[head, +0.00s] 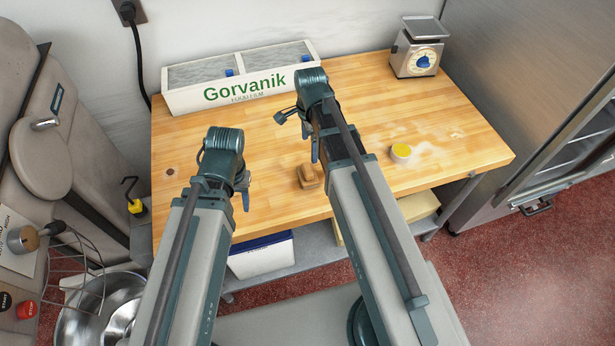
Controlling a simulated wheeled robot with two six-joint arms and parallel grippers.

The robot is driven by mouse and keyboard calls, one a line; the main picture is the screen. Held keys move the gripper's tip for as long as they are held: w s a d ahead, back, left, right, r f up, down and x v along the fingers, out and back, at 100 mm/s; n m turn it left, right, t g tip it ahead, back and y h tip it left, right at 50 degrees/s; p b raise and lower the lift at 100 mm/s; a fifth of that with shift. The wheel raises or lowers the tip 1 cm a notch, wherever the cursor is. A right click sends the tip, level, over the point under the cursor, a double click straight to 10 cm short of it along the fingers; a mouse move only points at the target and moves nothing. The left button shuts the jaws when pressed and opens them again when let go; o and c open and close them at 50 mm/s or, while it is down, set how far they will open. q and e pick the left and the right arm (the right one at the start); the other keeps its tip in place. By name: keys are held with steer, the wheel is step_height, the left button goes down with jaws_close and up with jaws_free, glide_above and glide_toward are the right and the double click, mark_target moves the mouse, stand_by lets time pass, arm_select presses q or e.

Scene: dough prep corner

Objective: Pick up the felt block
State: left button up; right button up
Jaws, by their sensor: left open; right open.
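A small brown block (308,176), which looks like the felt block, lies on the wooden tabletop near its front edge. It sits between my two arms, and the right arm passes close beside it in the picture. My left gripper (245,188) is open, to the left of the block, and largely hidden by its own wrist. My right gripper (303,133) is open, above the table and further back than the block. Nothing shows between the fingers of either gripper.
The wooden table (464,140) carries a white two-compartment box (185,101) lettered Gorvanik at the back. A scale (418,47) stands at the back right. A small round yellow-topped item (401,152) sits right of my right arm near white powder. A mixer (60,150) stands left.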

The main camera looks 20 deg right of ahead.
steer(key=b, duration=0.5)
glide_above(308, 168)
steer(key=f, duration=0.6)
steer(key=shift+s+d+f, duration=0.15)
steer(key=shift+s+f, duration=0.05)
arm_select(q)
step_height(308, 168, down, 6)
arm_select(e)
steer(key=shift+r, duration=0.1)
arm_select(q)
steer(key=shift+f, duration=0.1)
step_height(308, 168, down, 5)
steer(key=b, duration=0.5)
steer(key=shift+f, duration=0.15)
arm_select(e)
steer(key=f, duration=0.5)
steer(key=shift+w+a+f, duration=0.2)
steer(key=shift+a, duration=0.05)
steer(key=shift+r, duration=0.15)
steer(key=shift+c, duration=0.2)
steer(key=c, duration=1.5)
